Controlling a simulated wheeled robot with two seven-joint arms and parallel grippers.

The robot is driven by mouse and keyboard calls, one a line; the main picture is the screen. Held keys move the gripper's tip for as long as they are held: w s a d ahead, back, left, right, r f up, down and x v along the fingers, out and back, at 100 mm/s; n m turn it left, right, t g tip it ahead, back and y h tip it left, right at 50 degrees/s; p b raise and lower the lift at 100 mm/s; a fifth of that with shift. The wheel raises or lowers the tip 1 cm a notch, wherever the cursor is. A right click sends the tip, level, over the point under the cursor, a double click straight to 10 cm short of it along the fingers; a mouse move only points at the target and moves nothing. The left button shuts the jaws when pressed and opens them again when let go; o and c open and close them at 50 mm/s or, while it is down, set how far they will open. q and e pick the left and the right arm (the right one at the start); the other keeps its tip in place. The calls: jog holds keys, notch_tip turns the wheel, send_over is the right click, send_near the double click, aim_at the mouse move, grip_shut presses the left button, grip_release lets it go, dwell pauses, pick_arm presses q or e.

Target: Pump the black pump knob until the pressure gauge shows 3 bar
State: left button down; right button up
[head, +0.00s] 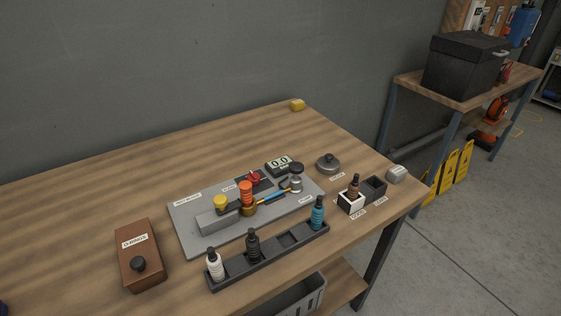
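A grey board (189,239) lies on the wooden table. A small gauge display (280,163) at its back edge appears to read 0.0. A black round knob (296,167) tops a pale cylinder at the board's right end. The board also carries a yellow knob (221,201), an orange ribbed piece (246,189), a red knob (254,177) and a blue tube (272,195). Neither gripper is in view.
A dark rack (232,277) in front holds white, black and blue bottles. A brown bottle (353,185) stands in a white-and-black holder at the right. A second table (408,82) holds a black box.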

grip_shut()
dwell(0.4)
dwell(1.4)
